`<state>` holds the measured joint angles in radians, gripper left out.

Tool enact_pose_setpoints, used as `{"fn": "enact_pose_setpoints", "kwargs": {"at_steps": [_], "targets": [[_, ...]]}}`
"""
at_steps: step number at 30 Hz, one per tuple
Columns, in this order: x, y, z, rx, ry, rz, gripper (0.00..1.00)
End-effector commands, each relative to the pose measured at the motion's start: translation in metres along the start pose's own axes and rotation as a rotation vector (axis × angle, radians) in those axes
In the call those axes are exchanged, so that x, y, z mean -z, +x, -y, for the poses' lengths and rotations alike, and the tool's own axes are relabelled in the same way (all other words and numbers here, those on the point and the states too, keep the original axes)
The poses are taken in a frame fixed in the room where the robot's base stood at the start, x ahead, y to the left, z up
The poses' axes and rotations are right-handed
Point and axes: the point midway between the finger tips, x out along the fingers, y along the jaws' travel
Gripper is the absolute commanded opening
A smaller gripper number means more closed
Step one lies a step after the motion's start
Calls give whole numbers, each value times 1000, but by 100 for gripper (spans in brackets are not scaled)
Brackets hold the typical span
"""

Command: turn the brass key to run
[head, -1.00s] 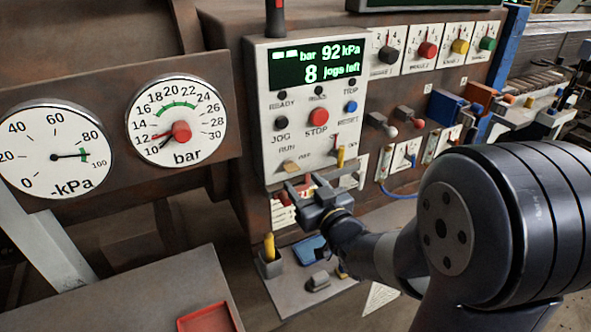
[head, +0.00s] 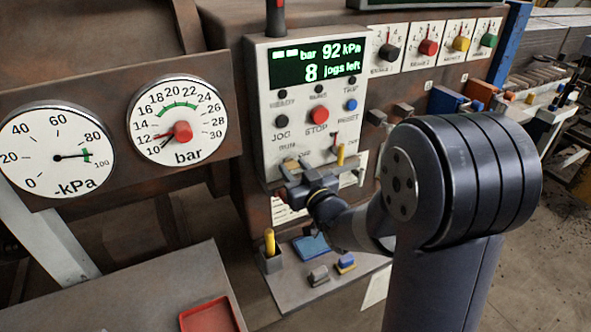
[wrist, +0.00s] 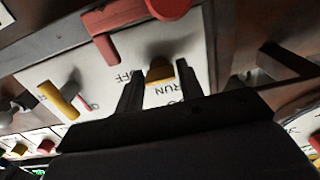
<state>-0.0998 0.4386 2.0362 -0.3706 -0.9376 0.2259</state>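The brass key (wrist: 160,70) sits in the white control panel by the RUN and OFF lettering. In the head view the key (head: 290,165) is low on the panel, left of a yellow lever (head: 340,155), partly hidden by my gripper. My gripper (wrist: 157,72) is open, with one finger on each side of the key and visible gaps beside it. It also shows in the head view (head: 296,175), just below the key. I cannot tell whether either finger touches the key.
The yellow lever (wrist: 60,98) and a red handle (wrist: 105,35) are close to my fingers. The black, red and blue buttons, including STOP (head: 319,115), are above. A ledge below holds a blue pad (head: 311,247) and a yellow-handled item in a holder (head: 270,242).

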Motion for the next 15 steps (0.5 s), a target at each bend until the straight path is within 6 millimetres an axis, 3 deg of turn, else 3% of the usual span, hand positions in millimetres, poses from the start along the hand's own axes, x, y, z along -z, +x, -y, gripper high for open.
{"fn": "enact_pose_setpoints", "kwargs": {"at_steps": [9, 15], "targets": [[0, 0, 0, 0, 0, 0, 9], [-1, 0, 0, 0, -10, -1, 8]]}}
